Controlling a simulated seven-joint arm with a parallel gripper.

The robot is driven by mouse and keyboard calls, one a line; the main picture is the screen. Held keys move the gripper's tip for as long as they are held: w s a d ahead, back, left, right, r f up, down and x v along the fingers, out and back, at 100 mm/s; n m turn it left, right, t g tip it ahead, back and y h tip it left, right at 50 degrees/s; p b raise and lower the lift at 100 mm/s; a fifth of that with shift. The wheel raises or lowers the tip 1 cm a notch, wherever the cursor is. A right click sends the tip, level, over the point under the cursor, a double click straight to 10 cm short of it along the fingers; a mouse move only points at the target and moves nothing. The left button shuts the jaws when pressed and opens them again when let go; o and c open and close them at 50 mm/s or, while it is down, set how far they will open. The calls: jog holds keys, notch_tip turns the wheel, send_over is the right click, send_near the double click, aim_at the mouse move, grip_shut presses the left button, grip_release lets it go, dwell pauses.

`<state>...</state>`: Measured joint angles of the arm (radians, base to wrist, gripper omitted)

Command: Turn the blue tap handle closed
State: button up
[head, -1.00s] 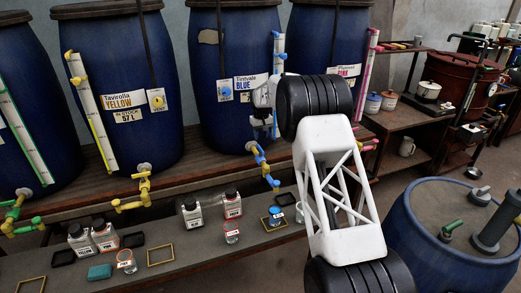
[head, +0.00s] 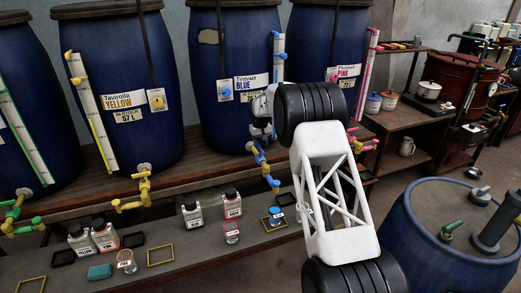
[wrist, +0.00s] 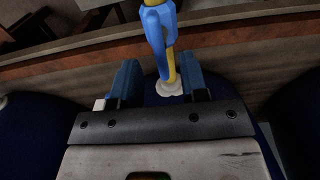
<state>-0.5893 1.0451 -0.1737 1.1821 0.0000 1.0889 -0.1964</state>
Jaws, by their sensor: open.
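The blue tap (head: 264,168) hangs from the front of the blue vat marked Tintvale BLUE (head: 207,70). In the wrist view the tap's blue part (wrist: 158,28) stands in front of a yellow pipe that runs to a pale round fitting (wrist: 169,88) on the vat. I cannot clearly tell the handle from the tap body. My gripper (wrist: 160,80) is open, with one blue finger on each side of the pipe line and nothing held. In the head view my gripper (head: 261,131) is just above the tap, partly hidden by my wrist.
The yellow vat (head: 105,75) with its yellow tap (head: 144,190) stands to the left. A low shelf below carries bottles (head: 232,205), jars (head: 276,214) and trays (head: 161,255). A wooden bench edge (head: 120,185) runs under the taps. An open-floor drum (head: 430,250) stands at right.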

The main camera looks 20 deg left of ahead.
aim_at(260, 148)
jog(key=shift+f, duration=1.75)
grip_shut()
